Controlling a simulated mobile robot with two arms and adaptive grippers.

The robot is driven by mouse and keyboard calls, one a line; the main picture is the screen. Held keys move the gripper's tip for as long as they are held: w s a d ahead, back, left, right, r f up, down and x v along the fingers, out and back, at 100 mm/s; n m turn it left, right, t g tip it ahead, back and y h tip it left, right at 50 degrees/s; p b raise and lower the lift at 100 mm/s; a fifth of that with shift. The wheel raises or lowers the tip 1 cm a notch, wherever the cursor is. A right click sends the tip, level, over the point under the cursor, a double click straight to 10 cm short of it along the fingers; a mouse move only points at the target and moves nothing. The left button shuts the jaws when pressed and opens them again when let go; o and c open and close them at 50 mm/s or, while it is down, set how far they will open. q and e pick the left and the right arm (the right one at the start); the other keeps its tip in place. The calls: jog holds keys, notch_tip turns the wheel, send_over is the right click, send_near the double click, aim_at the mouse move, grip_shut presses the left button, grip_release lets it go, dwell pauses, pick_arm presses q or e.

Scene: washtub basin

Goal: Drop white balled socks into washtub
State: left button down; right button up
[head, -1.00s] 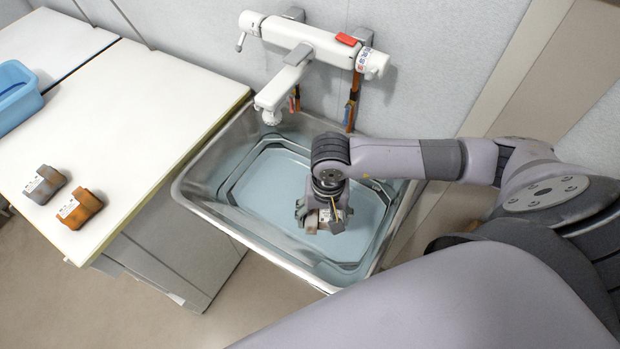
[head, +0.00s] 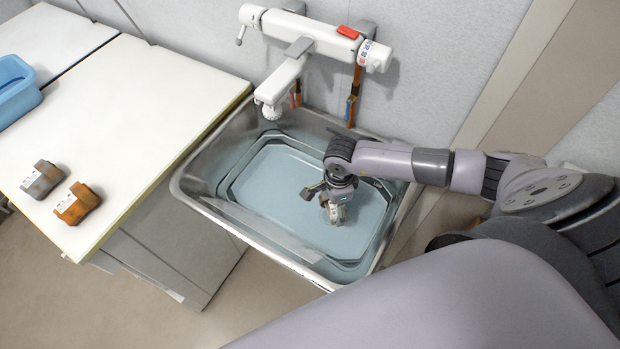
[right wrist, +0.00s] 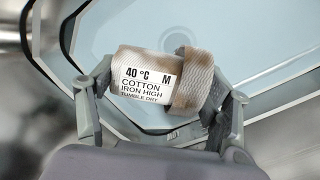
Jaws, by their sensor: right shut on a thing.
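My right gripper (head: 326,199) is over the inside of the washtub (head: 215,212), a metal basin with pale blue in its bottom. In the right wrist view the gripper (right wrist: 166,108) is shut on the white balled socks (right wrist: 145,75), with one finger at each side. The socks are off-white with brownish stains, a folded cuff and a printed care label. In the head view they show only as a small pale patch, partly hidden by the gripper. My left gripper is not in view.
A grey sock ball (head: 42,181) and an orange-brown one (head: 78,205) sit on the white counter (head: 120,120) left of the tub. A blue bin (head: 18,95) stands at the far left. A white faucet (head: 300,40) overhangs the tub's back edge.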

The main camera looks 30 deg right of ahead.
jog(key=w+a+b, duration=0.2)
jog(key=w+b, duration=0.3)
jog(key=w, duration=0.5)
jog(key=f+b, duration=0.1)
jog(key=f, duration=0.1)
jog(key=f+b, duration=0.2)
jog(key=f, duration=0.1)
jog(key=f+b, duration=0.1)
jog(key=f, duration=0.1)
jog(key=shift+w+d+f+b, duration=0.2)
jog(key=shift+w+b, duration=0.1)
jog(key=shift+w, duration=0.1)
jog(key=shift+r, duration=0.15)
jog(key=shift+f+b, duration=0.5)
jog(key=shift+f, duration=0.15)
jog(key=o, duration=1.2)
jog(key=shift+c, duration=0.2)
jog(key=shift+r, duration=0.15)
